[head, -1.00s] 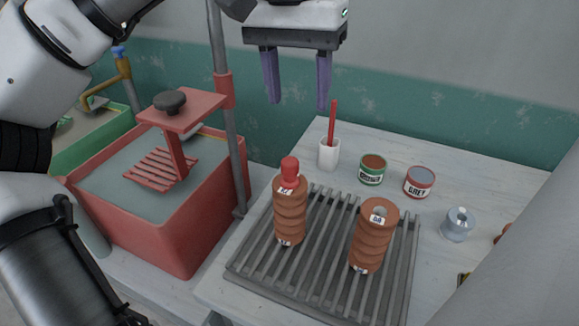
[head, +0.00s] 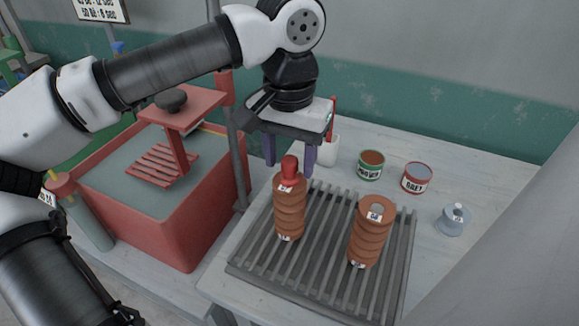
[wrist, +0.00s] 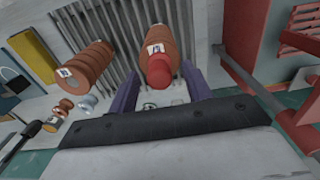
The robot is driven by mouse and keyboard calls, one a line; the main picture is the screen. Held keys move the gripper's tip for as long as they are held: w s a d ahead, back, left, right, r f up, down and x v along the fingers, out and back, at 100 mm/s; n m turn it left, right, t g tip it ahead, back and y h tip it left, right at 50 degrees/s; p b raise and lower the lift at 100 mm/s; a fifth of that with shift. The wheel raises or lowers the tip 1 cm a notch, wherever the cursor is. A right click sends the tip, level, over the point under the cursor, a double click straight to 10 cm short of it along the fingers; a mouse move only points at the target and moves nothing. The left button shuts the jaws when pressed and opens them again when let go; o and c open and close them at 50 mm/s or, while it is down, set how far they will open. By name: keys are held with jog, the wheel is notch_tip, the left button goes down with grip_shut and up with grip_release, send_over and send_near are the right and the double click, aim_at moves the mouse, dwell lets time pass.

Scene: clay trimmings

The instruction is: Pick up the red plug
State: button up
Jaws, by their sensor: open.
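The red plug (head: 290,170) sits upright in the top of the left brown ribbed insulator (head: 289,210) on the slatted rack. My gripper (head: 290,172) is open, its two purple fingers pointing down near the plug, just behind it in the head view. In the wrist view, the red plug (wrist: 158,72) shows between the two spread fingers (wrist: 160,90), with a gap on each side. I cannot tell from these views whether the fingertips are level with the plug. Nothing is held.
A second brown insulator (head: 370,232) with a grey top stands on the rack (head: 325,240) to the right. Two labelled cans (head: 371,165) (head: 417,178) and a grey-blue fitting (head: 453,219) are behind. A red tank (head: 190,235) stands left, beside a grey post (head: 237,165).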

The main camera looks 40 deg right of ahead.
aim_at(290, 160)
jog(key=shift+f, duration=0.7)
jog(key=c, duration=1.1)
jog(key=shift+o, duration=0.2)
jog(key=shift+r, duration=0.1)
notch_tip(290, 160, up, 20)
jog(key=p, duration=0.2)
